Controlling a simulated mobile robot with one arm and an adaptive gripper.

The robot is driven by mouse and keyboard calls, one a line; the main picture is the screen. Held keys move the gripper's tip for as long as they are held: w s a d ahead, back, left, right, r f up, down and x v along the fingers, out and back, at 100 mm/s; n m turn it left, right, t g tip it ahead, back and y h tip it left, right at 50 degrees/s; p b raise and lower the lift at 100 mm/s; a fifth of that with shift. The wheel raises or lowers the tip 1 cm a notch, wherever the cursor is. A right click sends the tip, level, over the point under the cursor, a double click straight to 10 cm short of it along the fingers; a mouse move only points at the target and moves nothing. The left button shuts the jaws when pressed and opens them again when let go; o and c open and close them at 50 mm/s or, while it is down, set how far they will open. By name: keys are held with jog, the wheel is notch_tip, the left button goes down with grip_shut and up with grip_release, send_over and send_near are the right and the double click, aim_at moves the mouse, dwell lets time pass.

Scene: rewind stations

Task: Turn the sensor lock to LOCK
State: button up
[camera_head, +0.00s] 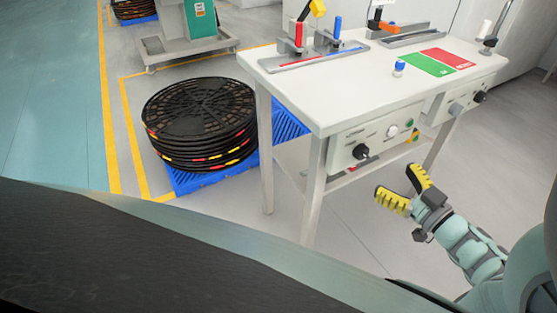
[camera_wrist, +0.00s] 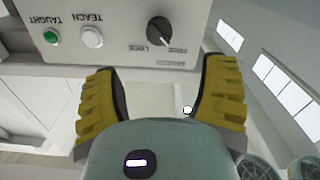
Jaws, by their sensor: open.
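The sensor lock is a black knob (camera_head: 361,152) on the left front panel (camera_head: 345,163) of the white table. In the wrist view the knob (camera_wrist: 158,30) appears upside down, with a LOCK label and a second, hard-to-read label beside it. My gripper (camera_head: 405,188) is in front of and below the panel, to the right of the knob in the head view. In the wrist view its yellow fingers (camera_wrist: 160,98) are spread apart with nothing between them, and the knob is clear of both.
A white TEACH button (camera_wrist: 92,37) and a green TAUGHT button (camera_wrist: 51,37) share the panel. A second panel with knobs (camera_head: 480,97) is farther right. Fixtures with red and blue handles (camera_head: 298,35) stand on the tabletop. Black reels (camera_head: 200,115) are stacked on a blue pallet (camera_head: 200,182).

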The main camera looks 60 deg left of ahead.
aim_at(366, 156)
jog(key=a, duration=0.3)
jog(key=a+b, duration=0.1)
jog(key=a, duration=0.6)
jog(key=shift+w+a, duration=0.25)
jog(key=shift+w, duration=0.1)
jog(key=shift+f, duration=0.1)
